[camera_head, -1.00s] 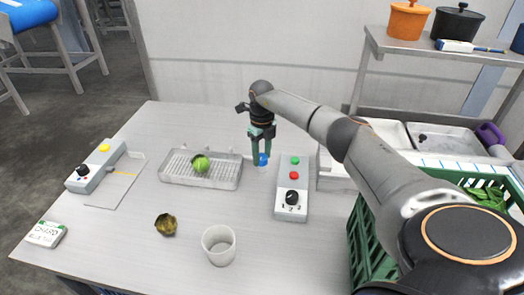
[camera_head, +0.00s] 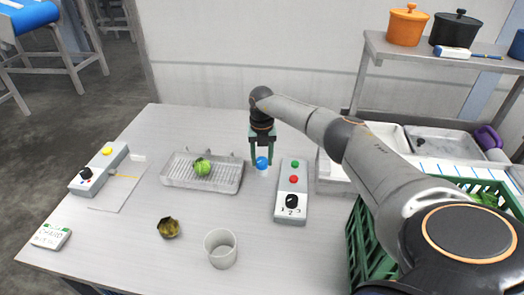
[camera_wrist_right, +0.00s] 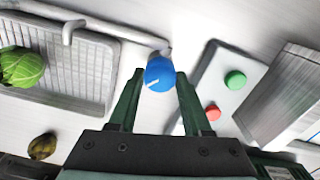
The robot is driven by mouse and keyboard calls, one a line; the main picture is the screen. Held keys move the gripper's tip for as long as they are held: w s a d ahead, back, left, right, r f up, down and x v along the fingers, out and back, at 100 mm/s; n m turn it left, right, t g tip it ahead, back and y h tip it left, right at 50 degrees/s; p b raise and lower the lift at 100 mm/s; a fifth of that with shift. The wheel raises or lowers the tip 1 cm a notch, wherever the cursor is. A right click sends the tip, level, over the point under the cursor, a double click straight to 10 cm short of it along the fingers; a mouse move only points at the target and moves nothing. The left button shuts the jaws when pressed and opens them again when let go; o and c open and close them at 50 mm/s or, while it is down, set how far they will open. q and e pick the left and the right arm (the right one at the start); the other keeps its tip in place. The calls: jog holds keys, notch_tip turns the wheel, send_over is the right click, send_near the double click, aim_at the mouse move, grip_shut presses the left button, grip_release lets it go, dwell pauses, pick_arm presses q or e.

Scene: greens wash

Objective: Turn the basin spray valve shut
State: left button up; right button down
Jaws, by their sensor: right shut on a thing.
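The blue spray valve knob (camera_head: 262,162) stands at the right end of the shallow wash basin (camera_head: 177,183). In the right wrist view the knob (camera_wrist_right: 160,73) has a white mark on its face and sits at the end of a grey pipe (camera_wrist_right: 110,32). My right gripper (camera_head: 261,165) reaches down from above with its green fingers on either side of the knob, shut on it. A green leafy head (camera_head: 202,167) lies in the basin. My left gripper is not in view.
A control box (camera_head: 291,190) with green and red buttons and a dial stands close right of the knob. A white cup (camera_head: 221,248) and a brownish wilted head (camera_head: 168,228) lie in front. A green crate (camera_head: 362,245) is at right.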

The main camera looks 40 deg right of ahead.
aim_at(262, 161)
dwell(0.4)
jog(key=shift+c, duration=1.7)
grip_release()
notch_tip(262, 161, up, 13)
jog(key=b, duration=0.1)
jog(key=shift+f, duration=0.2)
jog(key=shift+s+f, duration=0.1)
